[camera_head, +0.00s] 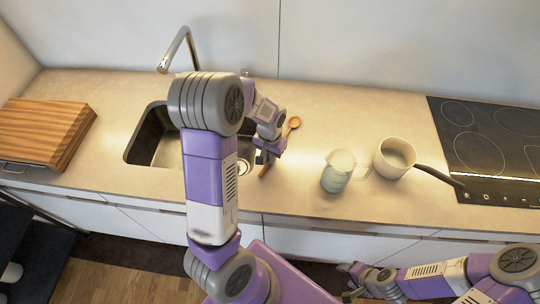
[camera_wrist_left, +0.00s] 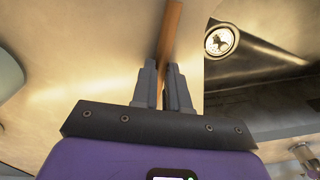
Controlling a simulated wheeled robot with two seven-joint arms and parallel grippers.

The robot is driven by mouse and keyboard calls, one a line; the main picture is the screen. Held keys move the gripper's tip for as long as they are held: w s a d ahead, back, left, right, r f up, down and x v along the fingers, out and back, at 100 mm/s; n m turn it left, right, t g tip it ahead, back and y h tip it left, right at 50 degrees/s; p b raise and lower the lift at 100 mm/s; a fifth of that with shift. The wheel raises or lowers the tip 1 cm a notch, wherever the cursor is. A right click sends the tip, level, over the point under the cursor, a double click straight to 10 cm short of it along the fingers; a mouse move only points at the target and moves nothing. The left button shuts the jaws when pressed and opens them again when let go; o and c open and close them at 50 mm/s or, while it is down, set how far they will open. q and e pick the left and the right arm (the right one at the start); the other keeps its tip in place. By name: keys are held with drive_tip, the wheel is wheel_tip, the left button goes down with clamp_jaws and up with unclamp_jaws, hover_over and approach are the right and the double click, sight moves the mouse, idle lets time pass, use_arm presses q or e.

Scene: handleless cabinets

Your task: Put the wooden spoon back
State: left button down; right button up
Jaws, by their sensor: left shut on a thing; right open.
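The wooden spoon (camera_head: 294,122) is over the counter just right of the sink in the head view, with its bowl pointing to the back. My left gripper (camera_head: 268,156) is shut on its handle, partly hidden by my own arm. In the left wrist view the brown handle (camera_wrist_left: 172,32) runs up from between the fingers of the left gripper (camera_wrist_left: 163,72). I cannot tell whether the spoon touches the counter. My right gripper (camera_head: 348,281) is open and empty, low in front of the counter.
A pale green jug (camera_head: 338,172) stands right of the spoon, beside a cream saucepan (camera_head: 393,160) with a dark handle. The hob (camera_head: 485,140) is at the right. The sink (camera_head: 146,138) and tap (camera_head: 180,45) are left of the spoon. Wooden boards (camera_head: 42,130) lie far left.

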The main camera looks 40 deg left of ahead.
use_arm(q)
drive_tip(key=c, duration=1.1)
unclamp_jaws()
drive_tip(key=shift+f, duration=0.1)
drive_tip(key=shift+o, duration=0.2)
drive_tip(key=shift+r+p, duration=0.65)
drive_tip(key=shift+r, duration=3.15)
